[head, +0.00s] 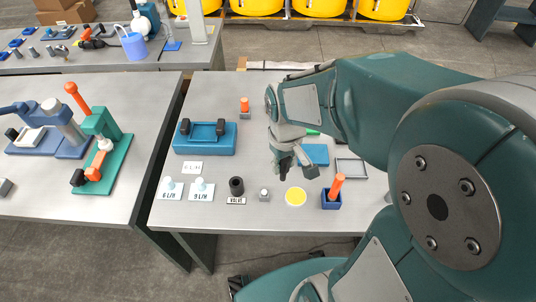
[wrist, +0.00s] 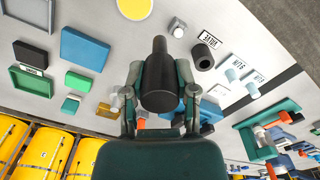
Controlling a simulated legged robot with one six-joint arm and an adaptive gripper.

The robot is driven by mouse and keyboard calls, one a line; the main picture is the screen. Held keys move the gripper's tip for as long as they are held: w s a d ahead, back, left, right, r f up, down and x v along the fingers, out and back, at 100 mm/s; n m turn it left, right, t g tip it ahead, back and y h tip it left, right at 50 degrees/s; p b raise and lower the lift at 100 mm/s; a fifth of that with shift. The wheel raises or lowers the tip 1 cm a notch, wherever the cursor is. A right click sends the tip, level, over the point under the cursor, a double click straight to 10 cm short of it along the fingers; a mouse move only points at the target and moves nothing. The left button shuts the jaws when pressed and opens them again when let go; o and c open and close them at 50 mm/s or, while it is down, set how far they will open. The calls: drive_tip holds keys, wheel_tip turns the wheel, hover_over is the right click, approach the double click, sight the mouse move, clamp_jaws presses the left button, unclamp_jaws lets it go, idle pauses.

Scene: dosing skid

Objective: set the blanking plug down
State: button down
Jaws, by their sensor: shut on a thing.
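My gripper (head: 294,165) hangs over the right-hand table. In the wrist view my gripper (wrist: 160,94) is shut on the blanking plug (wrist: 160,82), a black cylinder with a narrower grey-black end pointing away from the gripper. In the head view the plug is mostly hidden by the fingers, and only a dark part shows. It appears to be above the tabletop; the exact gap is hard to tell. A flat yellow disc (head: 296,197) lies on the table just in front of the gripper; it also shows at the top of the wrist view (wrist: 134,8).
A black hollow cylinder (head: 236,186) by a VALVE label and a small grey block (head: 264,195) stand left of the disc. A blue holder (head: 331,200) with an orange peg is right of it. A blue block (head: 315,154) and grey tray (head: 351,169) lie behind.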

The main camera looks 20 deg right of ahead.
drive_tip(key=w+f, duration=0.3)
drive_tip(key=w, duration=0.1)
drive_tip(key=w+f, duration=0.3)
drive_tip(key=w, duration=0.1)
drive_tip(key=w+f, duration=0.3)
drive_tip(key=w, duration=0.2)
drive_tip(key=shift+f, duration=0.4)
drive_tip(key=shift+d+f, duration=0.15)
drive_tip(key=shift+f, duration=1.35)
drive_tip(key=shift+c, duration=2)
unclamp_jaws()
drive_tip(key=shift+f, duration=0.1)
